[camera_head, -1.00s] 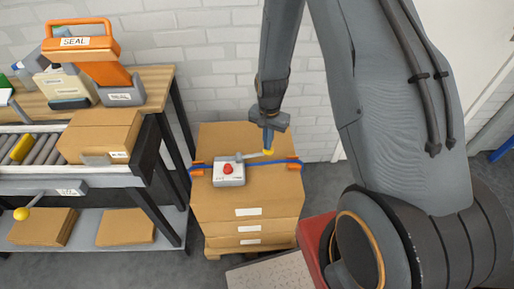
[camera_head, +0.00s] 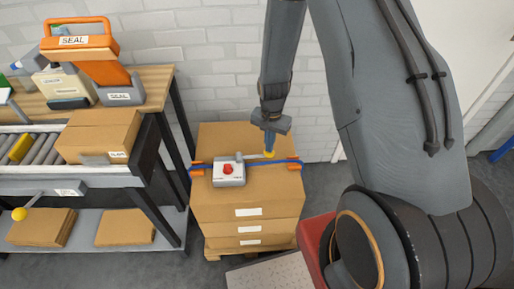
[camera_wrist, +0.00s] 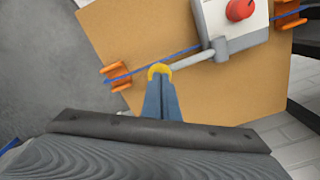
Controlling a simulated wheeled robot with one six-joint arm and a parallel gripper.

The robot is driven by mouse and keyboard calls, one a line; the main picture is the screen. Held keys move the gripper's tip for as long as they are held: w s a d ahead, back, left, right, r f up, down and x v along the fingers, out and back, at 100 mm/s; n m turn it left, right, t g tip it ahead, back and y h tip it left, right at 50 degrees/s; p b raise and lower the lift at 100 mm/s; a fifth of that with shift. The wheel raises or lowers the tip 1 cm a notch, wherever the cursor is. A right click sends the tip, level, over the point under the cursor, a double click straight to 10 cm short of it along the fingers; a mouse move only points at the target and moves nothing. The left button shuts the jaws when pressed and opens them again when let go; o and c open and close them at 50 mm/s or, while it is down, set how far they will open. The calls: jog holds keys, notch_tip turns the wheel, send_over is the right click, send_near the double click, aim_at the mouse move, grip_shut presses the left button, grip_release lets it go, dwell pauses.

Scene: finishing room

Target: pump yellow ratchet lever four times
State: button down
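A grey-white ratchet unit (camera_head: 229,173) with a red button sits on the top carton, on a blue strap. Its grey lever (camera_wrist: 192,58) reaches sideways to a yellow knob (camera_head: 269,155). The knob (camera_wrist: 160,70) is also in the wrist view, right at my fingertips. My gripper (camera_head: 269,146) points down at the knob. Its blue fingers (camera_wrist: 160,88) are together, with only a thin line between them. The tips overlap the knob and seem to touch it from above. Whether any of it is pinched between them is hidden.
Orange edge guards (camera_head: 197,170) hold the strap at both sides of the carton stack (camera_head: 247,205). A conveyor bench (camera_head: 150,80) at left carries a carton, an orange sealer (camera_head: 95,60) and another yellow-knobbed lever (camera_head: 20,213). A red box (camera_head: 315,240) stands at front right.

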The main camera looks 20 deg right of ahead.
dwell(0.3)
jog(key=shift+w+a+r+p, duration=0.1)
jog(key=shift+a+r+p, duration=0.2)
jog(key=shift+r+p, duration=0.5)
jog(key=shift+w+a+r+p, duration=0.1)
jog(key=shift+a+r+p, duration=0.35)
jog(key=shift+r, duration=0.7)
jog(key=shift+a+r+p, duration=0.2)
jog(key=shift+r+p, duration=0.5)
jog(key=shift+r, duration=0.25)
jog(key=shift+f, duration=0.4)
